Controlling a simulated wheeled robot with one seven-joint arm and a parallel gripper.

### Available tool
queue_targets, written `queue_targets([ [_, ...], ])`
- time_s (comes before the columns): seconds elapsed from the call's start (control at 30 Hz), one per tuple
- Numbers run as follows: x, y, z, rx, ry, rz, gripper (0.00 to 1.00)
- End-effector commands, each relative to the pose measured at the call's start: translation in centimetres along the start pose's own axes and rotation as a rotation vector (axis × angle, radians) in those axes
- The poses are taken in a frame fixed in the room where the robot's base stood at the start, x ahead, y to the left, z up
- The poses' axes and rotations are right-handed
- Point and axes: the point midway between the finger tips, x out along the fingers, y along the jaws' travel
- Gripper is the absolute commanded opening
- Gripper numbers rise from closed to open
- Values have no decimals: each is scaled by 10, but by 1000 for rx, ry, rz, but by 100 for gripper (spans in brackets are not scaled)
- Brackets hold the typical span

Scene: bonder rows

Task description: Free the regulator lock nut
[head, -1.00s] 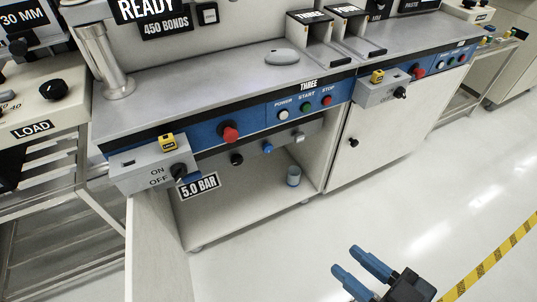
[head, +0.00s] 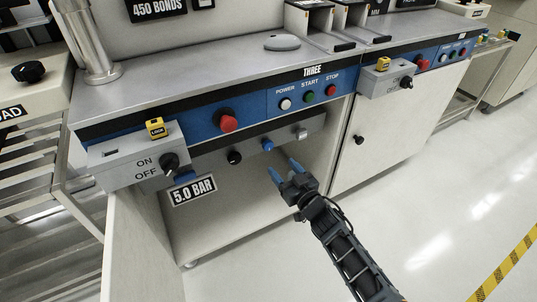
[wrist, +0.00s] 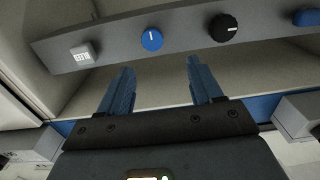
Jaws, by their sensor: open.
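A grey bar runs across the top of the open cabinet of station THREE. It carries a black knob (head: 235,158), a blue knob (head: 267,145) and a small pale square fitting (head: 301,134). The wrist view shows the black knob (wrist: 222,27), the blue knob (wrist: 152,39) and the square fitting with a marked face (wrist: 82,54). I cannot tell which part is the regulator lock nut. My gripper (head: 283,169) is open and empty at the cabinet mouth, just below the bar. In the wrist view its blue fingers (wrist: 160,66) point toward the blue knob, apart from it.
A grey ON/OFF switch box (head: 132,158) with a yellow lock tag juts out at the left, above the open cabinet door (head: 146,240). A 5.0 BAR label (head: 193,190) hangs nearby. A closed cabinet door (head: 385,125) is at right. The floor in front is clear.

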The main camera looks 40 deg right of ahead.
Motion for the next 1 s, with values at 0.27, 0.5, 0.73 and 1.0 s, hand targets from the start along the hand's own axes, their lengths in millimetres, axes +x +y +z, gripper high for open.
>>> queue_targets([
  [0.27,35,14,3,10,11,11,65],
  [0.5,68,14,3,11,12,11,65],
  [0.73,98,14,2,9,11,11,65],
  [1.0,107,14,1,10,10,11,65],
])
